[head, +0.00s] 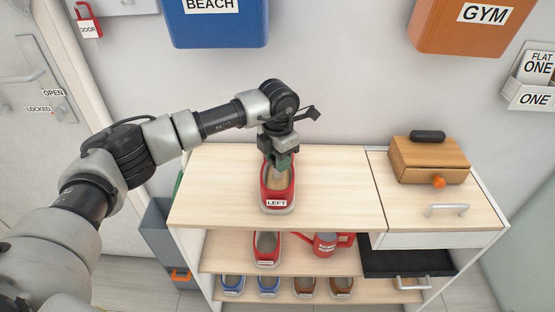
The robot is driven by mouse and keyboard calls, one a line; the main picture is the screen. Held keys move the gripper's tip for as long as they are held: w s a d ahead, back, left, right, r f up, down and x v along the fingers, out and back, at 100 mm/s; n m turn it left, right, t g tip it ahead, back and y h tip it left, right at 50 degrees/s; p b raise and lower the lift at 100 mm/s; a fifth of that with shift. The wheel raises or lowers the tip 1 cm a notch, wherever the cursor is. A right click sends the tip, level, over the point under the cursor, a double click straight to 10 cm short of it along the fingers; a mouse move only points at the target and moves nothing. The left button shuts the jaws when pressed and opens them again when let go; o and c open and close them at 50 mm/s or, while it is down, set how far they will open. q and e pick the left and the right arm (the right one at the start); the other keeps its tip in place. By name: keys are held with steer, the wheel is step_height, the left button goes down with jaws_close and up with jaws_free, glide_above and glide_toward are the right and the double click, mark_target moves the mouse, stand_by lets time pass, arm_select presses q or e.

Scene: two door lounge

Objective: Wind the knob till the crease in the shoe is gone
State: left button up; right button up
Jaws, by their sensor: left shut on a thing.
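A red shoe (268,196) with a white label reading LEFT stands on the wooden top of the shelf unit, its labelled end towards me. A tan insert (278,186) shows in its opening. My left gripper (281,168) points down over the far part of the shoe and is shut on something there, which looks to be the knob. The fingers hide the knob, and I cannot see the crease. My right gripper is not in view.
A wooden box (428,160) with an orange knob stands on the right cabinet. Below are another red shoe (266,250), a red watering can (327,244), blue and brown shoes, and an open dark drawer (405,263). The shelf top (335,190) around the shoe is clear.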

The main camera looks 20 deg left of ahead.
arm_select(q)
steer(key=o, duration=0.9)
steer(key=shift+o, duration=0.2)
step_height(320, 180, up, 11)
steer(key=b, duration=0.1)
steer(key=shift+f, duration=0.1)
